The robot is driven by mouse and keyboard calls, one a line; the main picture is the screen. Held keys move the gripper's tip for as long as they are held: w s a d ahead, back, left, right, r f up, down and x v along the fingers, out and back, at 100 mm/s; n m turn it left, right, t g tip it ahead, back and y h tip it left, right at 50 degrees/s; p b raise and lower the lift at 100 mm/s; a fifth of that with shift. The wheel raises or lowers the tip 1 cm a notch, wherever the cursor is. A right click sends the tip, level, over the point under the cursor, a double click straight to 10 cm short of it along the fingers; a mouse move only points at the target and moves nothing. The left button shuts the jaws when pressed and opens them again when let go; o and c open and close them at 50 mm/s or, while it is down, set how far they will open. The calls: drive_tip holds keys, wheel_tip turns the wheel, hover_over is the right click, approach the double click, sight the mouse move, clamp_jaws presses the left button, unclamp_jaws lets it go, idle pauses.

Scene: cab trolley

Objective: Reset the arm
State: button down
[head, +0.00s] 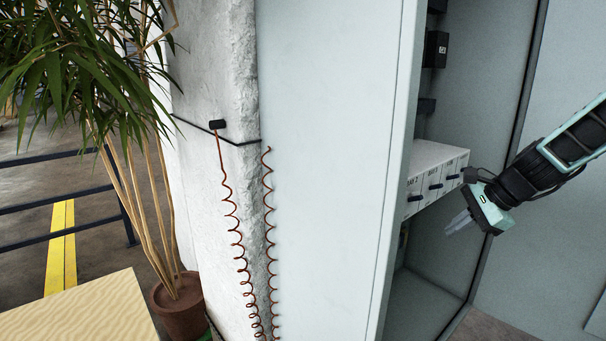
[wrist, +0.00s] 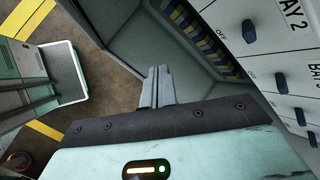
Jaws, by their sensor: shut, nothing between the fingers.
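My gripper (head: 457,225) is at the right in the head view, in front of the open cabinet and just below and right of a white switch box. Its fingers point down and left. In the wrist view the fingers of my gripper (wrist: 157,87) are together with nothing between them. They point into the cabinet and touch nothing that I can see. The white switch box (head: 436,158) has several dark levers on its labelled front. In the wrist view this switch box (wrist: 262,62) is at the right, with "BAY 2" and "OFF" lettering.
The cabinet's open door (head: 330,150) stands left of the opening. Coiled red cords (head: 237,240) hang beside a rough white pillar (head: 215,70). A potted plant (head: 180,308) and a wooden tabletop (head: 85,312) are at the left. A pale trolley or tray (wrist: 62,72) stands on the floor.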

drive_tip(key=s+a+f+n+g+h, duration=0.1)
drive_tip(key=s+n+h, duration=0.2)
drive_tip(key=s+n, duration=0.65)
drive_tip(key=s+a+f+n+g+h, duration=0.1)
drive_tip(key=s+f+n+h, duration=0.1)
drive_tip(key=s+n, duration=0.75)
drive_tip(key=s+a+f+n+g+b, duration=0.1)
drive_tip(key=s+a+f+n+b, duration=0.2)
drive_tip(key=s+a+f+b, duration=0.3)
drive_tip(key=s+a+f+n+g+b, duration=0.1)
drive_tip(key=s+a+f+n+b, duration=0.1)
drive_tip(key=s+a+f+b, duration=0.5)
drive_tip(key=s+a+b, duration=0.3)
drive_tip(key=a, duration=0.2)
drive_tip(key=shift+a+f+n, duration=0.3)
drive_tip(key=shift+n, duration=0.1)
